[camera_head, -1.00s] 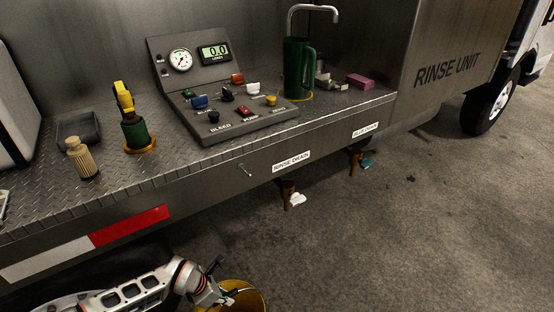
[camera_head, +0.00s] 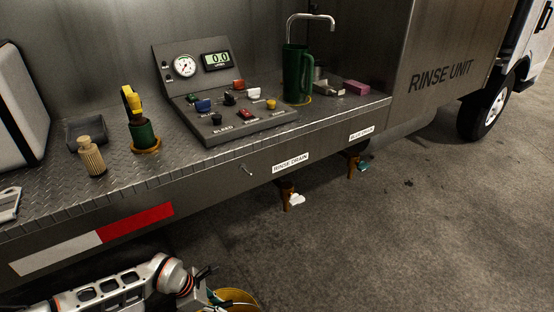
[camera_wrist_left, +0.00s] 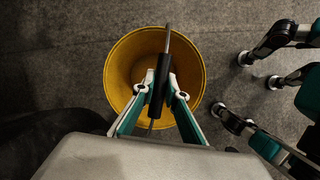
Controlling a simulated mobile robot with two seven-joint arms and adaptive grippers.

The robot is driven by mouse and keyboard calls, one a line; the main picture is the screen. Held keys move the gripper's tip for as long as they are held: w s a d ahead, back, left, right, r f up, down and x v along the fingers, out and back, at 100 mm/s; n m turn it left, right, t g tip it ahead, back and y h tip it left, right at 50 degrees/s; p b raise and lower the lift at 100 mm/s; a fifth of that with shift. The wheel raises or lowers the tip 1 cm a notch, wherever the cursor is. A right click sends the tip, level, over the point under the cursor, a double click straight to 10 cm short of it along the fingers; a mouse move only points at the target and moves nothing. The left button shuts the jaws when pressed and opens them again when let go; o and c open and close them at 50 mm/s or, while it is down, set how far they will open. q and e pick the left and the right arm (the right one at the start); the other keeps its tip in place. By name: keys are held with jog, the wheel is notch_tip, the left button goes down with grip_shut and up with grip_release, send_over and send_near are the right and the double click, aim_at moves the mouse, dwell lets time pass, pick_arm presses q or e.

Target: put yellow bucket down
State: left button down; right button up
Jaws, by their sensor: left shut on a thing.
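The yellow bucket (camera_head: 240,298) is at the bottom edge of the head view, partly cut off and partly behind my left gripper (camera_head: 208,288). In the left wrist view the bucket (camera_wrist_left: 120,75) is seen from above, open and apparently empty inside. My left gripper (camera_wrist_left: 160,92) is shut on the dark grip of the bucket's handle, which crosses over the opening. Whether the bucket touches the ground cannot be told. My right gripper is not seen in the head view.
A steel deck (camera_head: 60,205) with a control panel (camera_head: 235,120), a green jug (camera_head: 297,75) and small items runs along the truck. Drain valves labelled rinse drain (camera_head: 290,197) and another (camera_head: 355,165) hang below its edge. Open concrete floor (camera_head: 420,240) lies to the right.

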pick_arm(q)
jog(key=s+a+r+m+g+y, duration=0.2)
jog(key=s+r+m+g, duration=0.15)
jog(key=r+m, duration=0.5)
jog(key=s+a+r+m+g+y, duration=0.15)
jog(key=s+r+m, duration=0.35)
jog(key=r, duration=0.6)
jog(key=s+a+r+m+g+y, duration=0.1)
jog(key=s+a+r+m+g, duration=0.15)
jog(key=r+m, duration=0.6)
notch_tip(320, 180, up, 16)
jog(key=w+t+p, duration=0.1)
jog(key=w+p, duration=0.1)
jog(key=p, duration=0.6)
jog(key=shift+a+f+n, duration=0.2)
jog(key=shift+a+n, duration=0.1)
jog(key=shift+a, duration=0.05)
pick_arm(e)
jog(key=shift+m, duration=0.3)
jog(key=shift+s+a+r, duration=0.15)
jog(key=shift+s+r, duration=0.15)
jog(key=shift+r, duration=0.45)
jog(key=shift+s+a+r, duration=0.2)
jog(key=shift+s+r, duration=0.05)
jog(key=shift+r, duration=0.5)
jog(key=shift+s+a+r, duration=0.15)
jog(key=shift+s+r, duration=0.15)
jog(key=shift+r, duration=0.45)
